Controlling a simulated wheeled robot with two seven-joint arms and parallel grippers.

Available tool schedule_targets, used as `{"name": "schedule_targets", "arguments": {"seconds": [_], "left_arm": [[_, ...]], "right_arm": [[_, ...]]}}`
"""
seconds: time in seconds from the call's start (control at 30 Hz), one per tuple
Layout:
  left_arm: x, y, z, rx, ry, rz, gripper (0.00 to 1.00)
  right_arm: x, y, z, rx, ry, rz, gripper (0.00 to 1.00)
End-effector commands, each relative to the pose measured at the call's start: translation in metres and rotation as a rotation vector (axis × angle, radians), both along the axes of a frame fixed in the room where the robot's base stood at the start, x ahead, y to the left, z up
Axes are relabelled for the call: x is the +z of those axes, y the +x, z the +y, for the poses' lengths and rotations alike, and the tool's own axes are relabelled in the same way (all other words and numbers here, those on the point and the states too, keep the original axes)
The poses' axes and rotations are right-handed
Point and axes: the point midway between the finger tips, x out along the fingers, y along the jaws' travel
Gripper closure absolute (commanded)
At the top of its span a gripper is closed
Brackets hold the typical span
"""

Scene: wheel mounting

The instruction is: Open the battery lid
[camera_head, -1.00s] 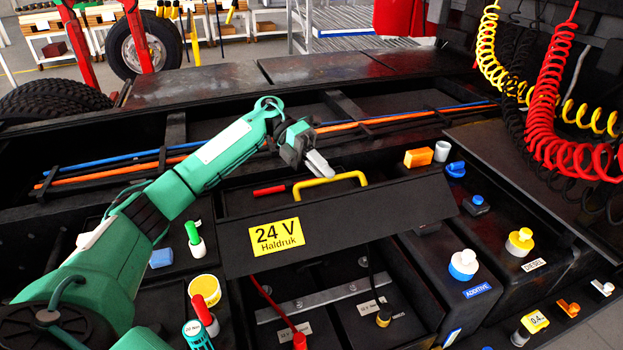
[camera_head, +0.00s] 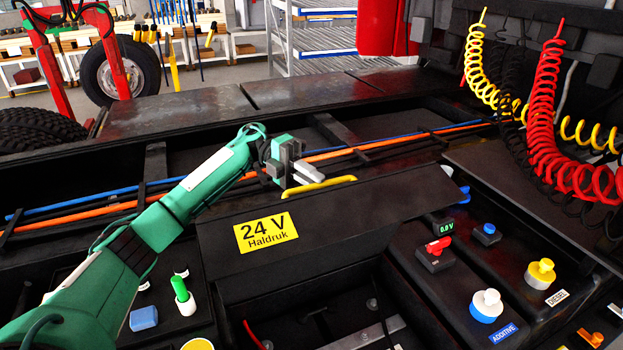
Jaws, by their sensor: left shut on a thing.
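The battery lid (camera_head: 350,215) is a wide black panel with a yellow "24 V Haldruk" label (camera_head: 266,233) and a yellow bar handle (camera_head: 330,184) at its upper edge. The lid is tilted up, and the dark battery compartment (camera_head: 380,325) shows below it. My right gripper is not in view.
Right of the lid are a red switch (camera_head: 437,245), a blue-and-white cap (camera_head: 486,303) and a yellow-and-white cap (camera_head: 540,272). Red and yellow coiled hoses (camera_head: 555,110) hang at the right. Blue and orange lines (camera_head: 90,220) run behind the lid.

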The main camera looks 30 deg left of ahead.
Motion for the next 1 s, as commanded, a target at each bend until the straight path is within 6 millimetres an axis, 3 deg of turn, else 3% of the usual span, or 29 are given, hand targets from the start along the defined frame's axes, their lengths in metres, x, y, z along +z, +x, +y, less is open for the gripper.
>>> {"name": "schedule_targets", "arguments": {"seconds": [0.13, 0.17, 0.27, 0.67, 1.0], "left_arm": [[-0.001, 0.000, 0.000, 0.002, 0.002, 0.001, 1.00], [-0.001, 0.000, 0.000, 0.002, 0.002, 0.001, 0.86], [-0.001, 0.000, 0.000, 0.001, 0.002, 0.001, 0.66], [-0.001, 0.003, 0.007, 0.001, 0.002, -0.002, 0.66], [0.002, 0.024, 0.071, 0.005, 0.000, -0.002, 0.66]], "right_arm": [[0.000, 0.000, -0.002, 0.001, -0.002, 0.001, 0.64], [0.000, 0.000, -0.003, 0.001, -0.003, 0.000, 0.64], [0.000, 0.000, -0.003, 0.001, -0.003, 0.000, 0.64], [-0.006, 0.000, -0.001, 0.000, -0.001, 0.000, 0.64], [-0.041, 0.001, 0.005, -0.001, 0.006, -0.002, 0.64]]}}
